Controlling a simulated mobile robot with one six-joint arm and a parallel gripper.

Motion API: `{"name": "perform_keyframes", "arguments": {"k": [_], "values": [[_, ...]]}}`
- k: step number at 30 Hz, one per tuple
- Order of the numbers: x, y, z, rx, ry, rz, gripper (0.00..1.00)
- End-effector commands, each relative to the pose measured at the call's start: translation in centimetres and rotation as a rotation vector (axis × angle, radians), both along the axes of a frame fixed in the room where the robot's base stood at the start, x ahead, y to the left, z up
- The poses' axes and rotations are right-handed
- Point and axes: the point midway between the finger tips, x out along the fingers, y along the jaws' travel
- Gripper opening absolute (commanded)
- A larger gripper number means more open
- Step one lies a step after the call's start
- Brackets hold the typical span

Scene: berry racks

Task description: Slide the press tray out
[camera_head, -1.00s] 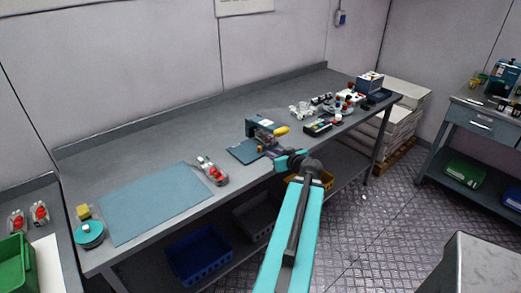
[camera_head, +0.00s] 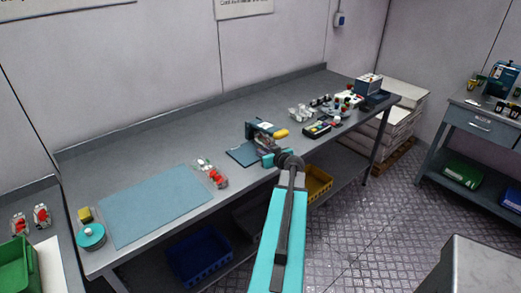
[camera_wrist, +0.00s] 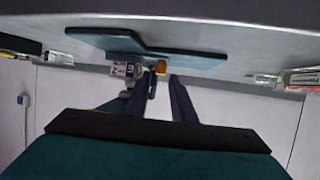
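The press (camera_head: 262,128) stands on the bench with a dark body and a yellow handle (camera_head: 281,133). A flat blue plate (camera_head: 242,154) lies at its foot; I cannot tell which part is the tray. My gripper (camera_head: 266,158) is at the bench's front edge, just in front of the press. The wrist view looks upside down. There the two dark fingers of my gripper (camera_wrist: 159,78) stand apart, with a small yellow-orange knob (camera_wrist: 160,68) just beyond or between their tips. Contact cannot be told. The blue plate (camera_wrist: 185,53) spans above them.
Right of the press are a dark control box (camera_head: 317,130) and several small parts. On the left lie a blue mat (camera_head: 150,205), a red-and-white item (camera_head: 213,174) and a teal round container (camera_head: 91,237). A yellow bin (camera_head: 317,184) sits under the bench. Bare bench lies behind the press.

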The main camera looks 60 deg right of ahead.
Motion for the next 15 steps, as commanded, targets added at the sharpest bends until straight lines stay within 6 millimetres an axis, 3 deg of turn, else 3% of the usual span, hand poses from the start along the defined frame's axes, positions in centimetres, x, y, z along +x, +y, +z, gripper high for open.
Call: {"name": "perform_keyframes", "arguments": {"k": [6,15], "values": [[1.7,-1.0,-0.7,0.0,0.001,0.002,0.23],[2.8,-1.6,-1.3,0.001,0.001,0.001,0.23]]}}
